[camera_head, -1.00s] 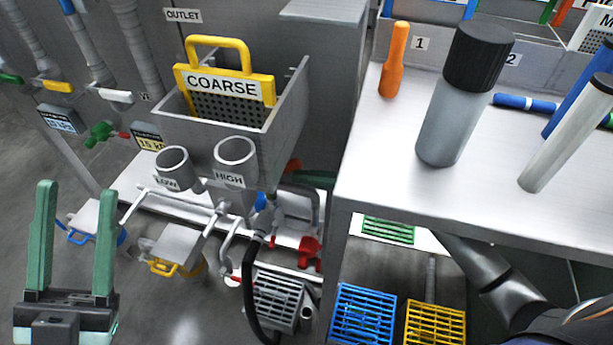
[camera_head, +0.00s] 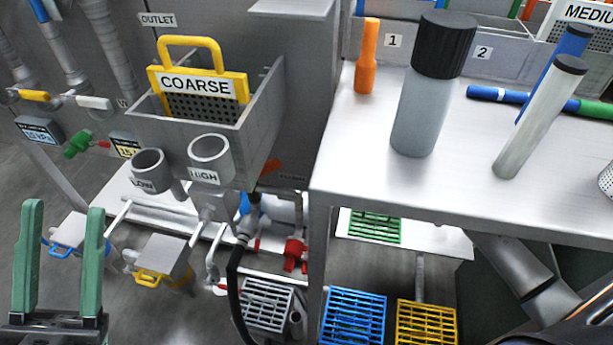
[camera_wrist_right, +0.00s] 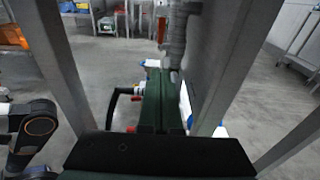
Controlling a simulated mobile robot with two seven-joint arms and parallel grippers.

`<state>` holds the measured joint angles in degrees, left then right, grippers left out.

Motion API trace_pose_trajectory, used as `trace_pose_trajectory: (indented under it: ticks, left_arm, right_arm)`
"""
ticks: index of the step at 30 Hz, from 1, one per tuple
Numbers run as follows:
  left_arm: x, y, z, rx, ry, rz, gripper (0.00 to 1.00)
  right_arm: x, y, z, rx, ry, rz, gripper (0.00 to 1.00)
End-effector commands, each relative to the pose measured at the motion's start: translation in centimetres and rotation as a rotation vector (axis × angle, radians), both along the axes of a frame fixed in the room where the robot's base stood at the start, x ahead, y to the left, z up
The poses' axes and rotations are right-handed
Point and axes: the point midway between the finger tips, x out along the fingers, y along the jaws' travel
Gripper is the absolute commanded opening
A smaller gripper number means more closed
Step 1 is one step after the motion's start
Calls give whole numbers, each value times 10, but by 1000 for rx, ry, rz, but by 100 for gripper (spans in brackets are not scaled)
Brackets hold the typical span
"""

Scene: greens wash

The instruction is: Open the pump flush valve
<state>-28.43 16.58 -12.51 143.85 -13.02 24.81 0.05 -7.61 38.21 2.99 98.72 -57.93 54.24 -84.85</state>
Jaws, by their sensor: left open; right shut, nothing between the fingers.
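A red valve (camera_head: 295,255) sits low by the pipework beneath the grey tank, left of the bench leg. Blue fittings (camera_head: 250,203) and a black hose (camera_head: 236,285) are close to it. A small red-tipped handle (camera_head: 221,289) shows lower left. No flush label is readable, so I cannot tell which is the pump flush valve. My left gripper (camera_head: 64,208) is open and empty at the lower left, well apart from these valves. My right gripper (camera_wrist_right: 160,75) shows in the right wrist view, its green fingers shut and empty, beside grey posts. It is not seen in the head view.
The grey tank (camera_head: 262,110) holds a yellow-framed COARSE screen (camera_head: 203,84). LOW (camera_head: 147,165) and HIGH (camera_head: 209,155) cups project from its front. The metal bench (camera_head: 400,185) carries a grey bottle (camera_head: 426,100) and orange tool (camera_head: 367,60). Blue (camera_head: 353,320) and yellow crates (camera_head: 426,325) stand below.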

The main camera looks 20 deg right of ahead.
Motion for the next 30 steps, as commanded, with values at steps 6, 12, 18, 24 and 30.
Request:
trace_pose_trajectory:
  ticks: [6, 12, 18, 24, 30]
  left_arm:
    - [-1, 1, 9, 4, -1, 10, 50]
    - [-1, 1, 9, 5, -1, 15, 50]
    - [-1, 1, 9, 2, -2, 15, 50]
    - [-1, 1, 9, 2, -2, 15, 50]
    - [0, 1, 14, 4, -3, 16, 50]
  right_arm:
    - [-2, -2, -33, 125, -76, -7, 0]
    - [-1, 3, -41, 157, -116, -17, 0]
    - [16, 28, -37, 157, -118, -16, 0]
    - [41, 65, -31, 157, -118, -15, 0]
    - [58, 89, -15, 152, -119, -16, 0]
